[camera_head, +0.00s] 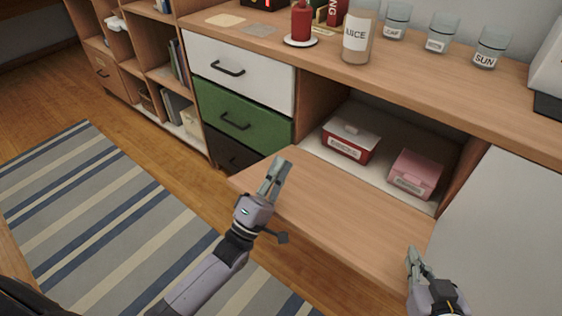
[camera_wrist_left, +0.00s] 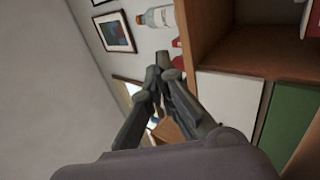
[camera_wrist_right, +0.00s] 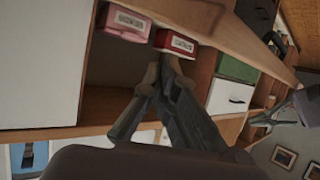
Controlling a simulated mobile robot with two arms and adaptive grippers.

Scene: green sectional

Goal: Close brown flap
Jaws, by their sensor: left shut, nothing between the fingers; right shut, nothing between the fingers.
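The brown flap (camera_head: 335,215) is folded down and lies flat in front of an open cabinet compartment. In the right wrist view the flap (camera_wrist_right: 222,25) shows at the top as a wooden panel. My left gripper (camera_head: 276,172) is shut and empty by the flap's left end; contact cannot be told. My right gripper (camera_head: 413,258) is shut and empty near the flap's right end, partly cut off by the picture's lower edge. The left wrist view shows my shut left fingers (camera_wrist_left: 162,72), and the right wrist view shows my shut right fingers (camera_wrist_right: 165,70).
A red box (camera_head: 350,141) and a pink box (camera_head: 415,173) stand inside the compartment. White (camera_head: 238,70) and green (camera_head: 240,112) drawers are to its left, a white door (camera_head: 505,230) to its right. A juice bottle (camera_head: 357,35) and glass jars stand on the top. A striped rug (camera_head: 95,205) covers the floor.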

